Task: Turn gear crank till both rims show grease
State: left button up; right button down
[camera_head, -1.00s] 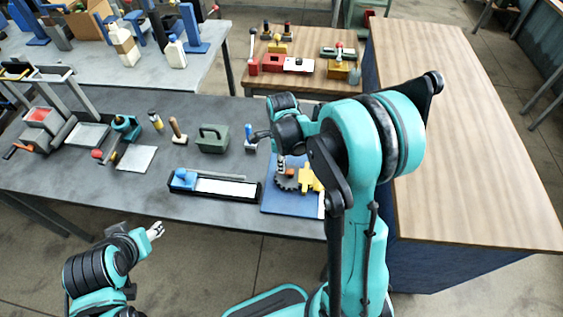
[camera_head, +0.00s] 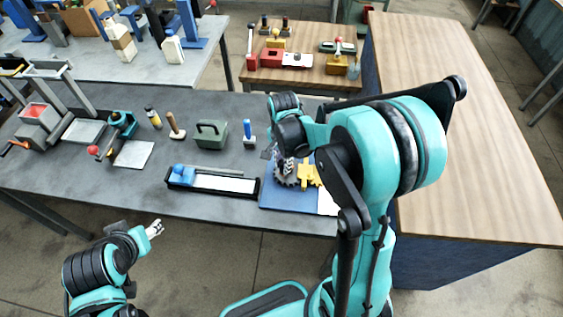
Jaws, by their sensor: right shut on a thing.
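The gear unit sits on a blue base plate (camera_head: 275,197) near the front edge of the grey table. Its dark toothed gear (camera_head: 285,180) stands beside a yellow gear or block (camera_head: 308,176). My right gripper (camera_head: 281,160) is just above and behind the dark gear, mostly hidden by my own arm. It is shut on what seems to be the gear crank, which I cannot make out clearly. Grease on the rims is too small to tell. My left gripper (camera_head: 155,229) hangs in front of the table, apart from everything; its finger opening is too small to judge.
Left of the base plate is a black tray (camera_head: 213,190) with a blue block and white strip. Behind stand a blue-handled tool (camera_head: 249,134) and a green box (camera_head: 211,134). A wooden counter (camera_head: 480,150) borders the right. Grey tabletop is bare in front of the tray.

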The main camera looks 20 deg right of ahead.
aim_at(297, 176)
jog(key=n, duration=0.2)
jog(key=s+n, duration=0.1)
jog(key=n, duration=0.1)
jog(key=d+n, duration=0.1)
jog(key=n, duration=0.1)
jog(key=shift+s, duration=0.2)
jog(key=n, duration=0.2)
jog(key=d+n, duration=0.1)
jog(key=n, duration=0.1)
jog(key=n+b, duration=0.1)
jog(key=n, duration=0.1)
jog(key=shift+s+d+n, duration=0.3)
jog(key=shift+s+n, duration=0.05)
jog(key=shift+n, duration=0.05)
jog(key=n, duration=0.2)
jog(key=d+n, duration=0.1)
jog(key=n, duration=0.3)
jog(key=shift+w+d, duration=0.15)
jog(key=shift+d, duration=0.2)
jog(key=n, duration=0.3)
jog(key=shift+w+d+n, duration=0.25)
jog(key=shift+d+n, duration=0.1)
jog(key=shift+n, duration=0.05)
jog(key=shift+w+d+n+b, duration=0.15)
jog(key=shift+w+n, duration=0.05)
jog(key=shift+n, duration=0.55)
jog(key=shift+w+d+n+b, duration=0.15)
jog(key=shift+n, duration=0.6)
